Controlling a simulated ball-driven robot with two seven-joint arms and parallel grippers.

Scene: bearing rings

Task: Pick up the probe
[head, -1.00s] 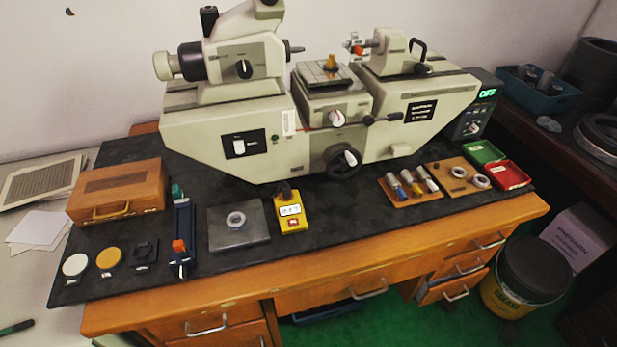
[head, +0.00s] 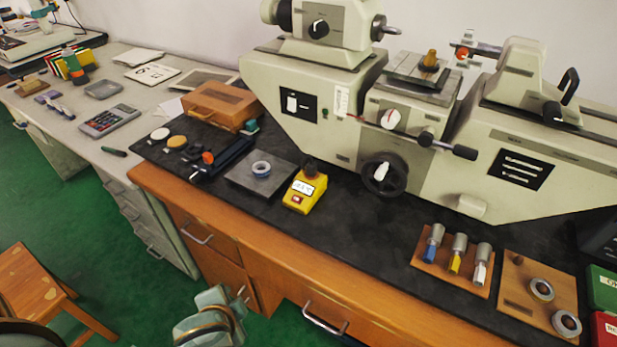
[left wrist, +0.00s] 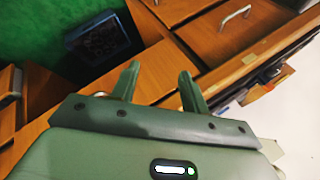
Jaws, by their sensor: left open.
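No part is clearly marked as the probe. A yellow handheld box (head: 305,192) with a small display and a dark top piece (head: 310,170) stands on the black mat. Three metal cylinders with blue, yellow and white ends lie on a wooden board (head: 447,275) to its right; the yellow one (head: 456,254) is in the middle. My left gripper (left wrist: 158,84) is open and empty in the left wrist view, in front of the wooden drawers. A grey-green part of my arm shows low in the head view, well below the mat. My right gripper is not seen.
A large measuring machine (head: 420,150) stands behind the mat. A grey plate (head: 240,178) with a ring (head: 261,169) lies left of the yellow box. The desk's wooden front edge (head: 250,250) lies between the arm part and the mat. A stool (head: 35,295) stands at lower left.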

